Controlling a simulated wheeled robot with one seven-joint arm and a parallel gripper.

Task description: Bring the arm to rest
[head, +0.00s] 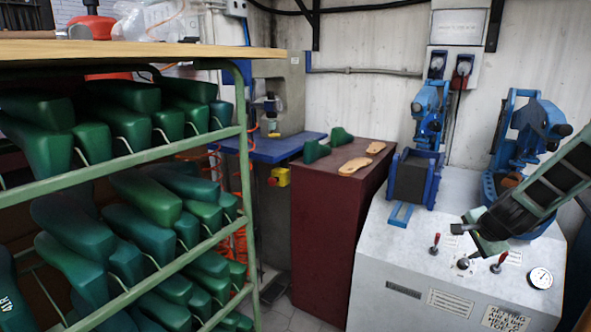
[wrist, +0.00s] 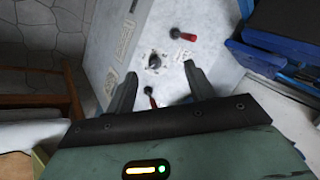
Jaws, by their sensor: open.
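My gripper (head: 474,230) is at the right of the head view, over the white machine (head: 400,262) and close to its levers and knob. In the wrist view my gripper (wrist: 158,88) shows two dark fingers spread apart, with nothing between them. Beyond the fingers lie the machine's white panel (wrist: 150,50), a dark knob and red-handled levers. My arm (head: 550,190) comes in from the right edge.
A green rack (head: 242,150) of green shoe lasts fills the left. A maroon cabinet (head: 325,225) carries two green lasts and two tan soles (head: 355,166). Blue presses (head: 427,125) stand on the white machine. Floor shows between rack and cabinet.

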